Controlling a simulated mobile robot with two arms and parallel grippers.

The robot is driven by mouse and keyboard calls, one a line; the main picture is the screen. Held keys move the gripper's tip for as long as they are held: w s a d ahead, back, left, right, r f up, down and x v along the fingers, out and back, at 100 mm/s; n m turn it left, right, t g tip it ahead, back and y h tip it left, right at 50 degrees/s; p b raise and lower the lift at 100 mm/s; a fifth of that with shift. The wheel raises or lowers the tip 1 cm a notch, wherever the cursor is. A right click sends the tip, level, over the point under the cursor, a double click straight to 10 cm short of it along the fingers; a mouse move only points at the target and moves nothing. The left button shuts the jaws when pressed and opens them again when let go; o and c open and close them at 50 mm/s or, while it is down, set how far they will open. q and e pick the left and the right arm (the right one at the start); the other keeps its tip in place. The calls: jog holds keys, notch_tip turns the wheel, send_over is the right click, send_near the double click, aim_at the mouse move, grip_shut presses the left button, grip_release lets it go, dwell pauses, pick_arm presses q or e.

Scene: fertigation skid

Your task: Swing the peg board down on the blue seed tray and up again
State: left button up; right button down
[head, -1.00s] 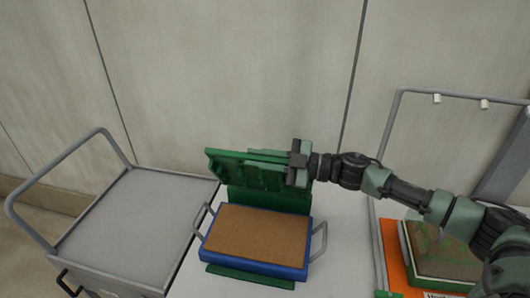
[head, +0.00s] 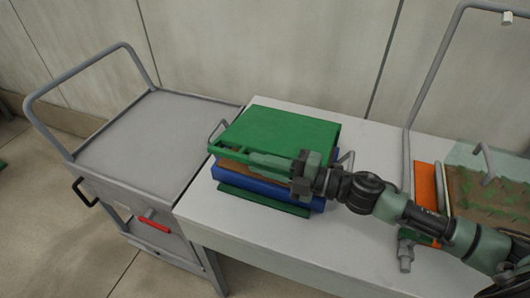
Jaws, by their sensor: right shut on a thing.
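The green peg board (head: 280,130) lies over the blue seed tray (head: 255,186), its top face up and close to level. A strip of brown soil (head: 240,170) shows between the board's front edge and the tray rim. I cannot tell whether the pegs touch the soil; the board hides them. My right gripper (head: 270,163) is shut on the board's front edge, above the tray's front right part. The tray's wire handles (head: 216,130) show in part at its sides. My left gripper is out of view.
A green base strip (head: 262,201) sticks out in front of the tray on the white table (head: 215,222). A grey cart (head: 140,135) stands against the table's left. At right are an orange panel (head: 426,190), a planted tray (head: 490,200) and a grey pipe frame (head: 424,85).

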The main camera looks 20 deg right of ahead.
jog(key=shift+f+b, duration=0.5)
jog(key=shift+f, duration=0.7)
jog(key=shift+s+a, duration=0.1)
jog(key=c, duration=1.4)
grip_release()
notch_tip(320, 180, up, 20)
jog(key=p, duration=0.5)
jog(key=shift+f, duration=0.15)
